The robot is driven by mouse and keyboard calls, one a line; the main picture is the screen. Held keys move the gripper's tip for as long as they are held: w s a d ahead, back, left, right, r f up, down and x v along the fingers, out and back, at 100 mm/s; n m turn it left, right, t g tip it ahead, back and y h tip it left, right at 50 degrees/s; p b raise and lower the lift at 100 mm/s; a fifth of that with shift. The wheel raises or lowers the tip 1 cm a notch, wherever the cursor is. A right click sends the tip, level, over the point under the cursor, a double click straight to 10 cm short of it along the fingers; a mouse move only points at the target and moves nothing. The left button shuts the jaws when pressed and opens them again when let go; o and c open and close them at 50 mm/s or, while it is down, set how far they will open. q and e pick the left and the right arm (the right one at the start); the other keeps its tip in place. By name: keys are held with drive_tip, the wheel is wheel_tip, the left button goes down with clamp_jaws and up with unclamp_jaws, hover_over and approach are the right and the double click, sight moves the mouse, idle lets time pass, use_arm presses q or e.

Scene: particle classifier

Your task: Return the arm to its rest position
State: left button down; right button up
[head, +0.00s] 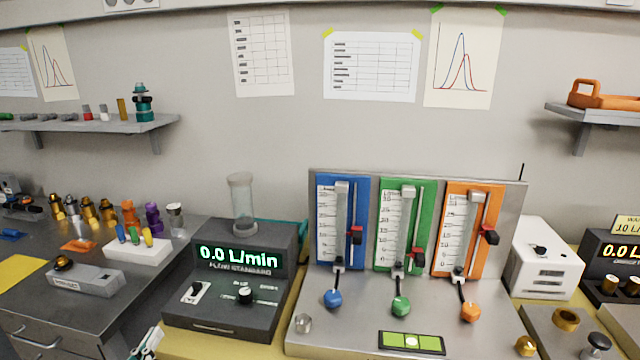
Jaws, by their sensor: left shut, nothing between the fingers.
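My left gripper (149,342) shows only in part at the bottom edge of the head view, left of the middle. It is shut and empty. It is in front of the gap between the grey bench and the dark flow standard box (228,312), low and apart from the flowmeter panel. The rest of my left arm is out of view. My right gripper is not in view.
A steel panel (515,215) carries blue, green and orange flowmeters with knobs below. A glass cylinder (242,205) stands on the flow standard, which reads 0.0 L/min. Several small fittings and a white block (138,250) crowd the left bench. A white box (545,262) stands right.

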use_arm(q)
drive_tip(key=s+d+f+n+g+y, duration=0.2)
drive_tip(key=s+f+n+g, duration=0.35)
drive_tip(key=s+n, duration=0.6)
drive_tip(key=s+d+f+n+g+y, duration=0.15)
drive_tip(key=s+f+n+g, duration=0.4)
drive_tip(key=s+n, duration=0.6)
drive_tip(key=w+d+f+n+t+h, duration=0.1)
drive_tip(key=w+d+f+n+h, duration=0.1)
drive_tip(key=d+f, duration=0.4)
drive_tip(key=w+d+f+n+t+h, duration=0.2)
drive_tip(key=d+f+n+h, duration=0.1)
drive_tip(key=d+f, duration=0.4)
drive_tip(key=shift+w+d+n+t+h, duration=0.35)
drive_tip(key=shift+d+h, duration=0.5)
drive_tip(key=shift+d, duration=0.6)
drive_tip(key=shift+w, duration=0.1)
